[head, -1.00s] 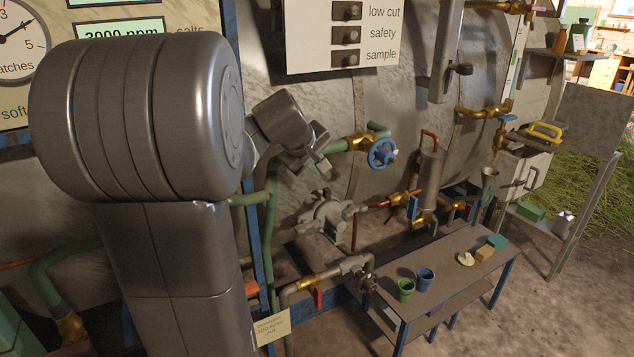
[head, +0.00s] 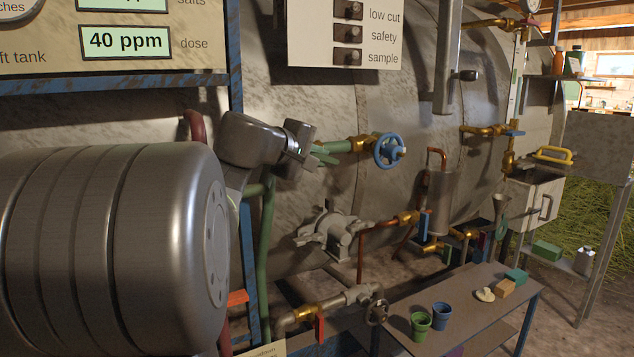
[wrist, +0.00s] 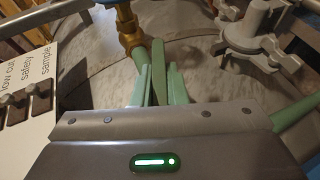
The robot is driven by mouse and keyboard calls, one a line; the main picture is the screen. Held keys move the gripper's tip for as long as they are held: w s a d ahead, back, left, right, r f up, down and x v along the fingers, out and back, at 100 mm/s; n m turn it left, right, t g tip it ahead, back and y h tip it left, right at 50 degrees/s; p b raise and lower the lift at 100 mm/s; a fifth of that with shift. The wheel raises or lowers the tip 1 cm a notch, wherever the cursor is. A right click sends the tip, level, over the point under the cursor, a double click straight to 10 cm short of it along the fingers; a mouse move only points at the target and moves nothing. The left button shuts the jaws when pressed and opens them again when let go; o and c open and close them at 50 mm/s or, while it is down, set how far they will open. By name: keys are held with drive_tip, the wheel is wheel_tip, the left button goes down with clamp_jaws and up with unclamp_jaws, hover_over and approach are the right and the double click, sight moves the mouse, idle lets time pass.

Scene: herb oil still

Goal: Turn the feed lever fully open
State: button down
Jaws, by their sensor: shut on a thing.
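My gripper (head: 316,150) is at the left end of the green pipe, left of the blue handwheel (head: 389,151) and its brass valve. In the wrist view a slim green bar (wrist: 158,66), apparently the feed lever, stands between the finger pieces of my gripper (wrist: 158,88). The jaws are shut on it. Its pivot and lower end are hidden by the gripper body, so I cannot tell how far it is turned. The brass valve also shows in the wrist view (wrist: 131,38).
A grey pump (head: 332,233) sits below right of the gripper. A vertical green pipe (head: 266,235) runs below it. A switch panel (head: 345,35) hangs above. A low bench (head: 465,305) with green and blue cups stands at lower right.

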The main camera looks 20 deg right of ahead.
drive_tip(key=shift+f+n+t+h+b, duration=0.3)
drive_tip(key=shift+h+b, duration=0.4)
drive_tip(key=shift+b, duration=1.25)
drive_tip(key=shift+f+n+t+h+b, duration=0.25)
drive_tip(key=shift+h+b, duration=0.45)
drive_tip(key=shift+b, duration=1.2)
drive_tip(key=shift+r+b, duration=0.1)
drive_tip(key=shift+b, duration=0.6)
drive_tip(key=shift+r+n+t+h+b, duration=0.25)
drive_tip(key=shift+t+h+b, duration=0.1)
drive_tip(key=shift+h+b, duration=0.2)
drive_tip(key=c, duration=1.5)
unclamp_jaws()
drive_tip(key=shift+o, duration=0.2)
drive_tip(key=p+v, duration=0.2)
drive_tip(key=v, duration=1.1)
drive_tip(key=shift+s+a+p, duration=0.2)
drive_tip(key=shift+a+p, duration=0.15)
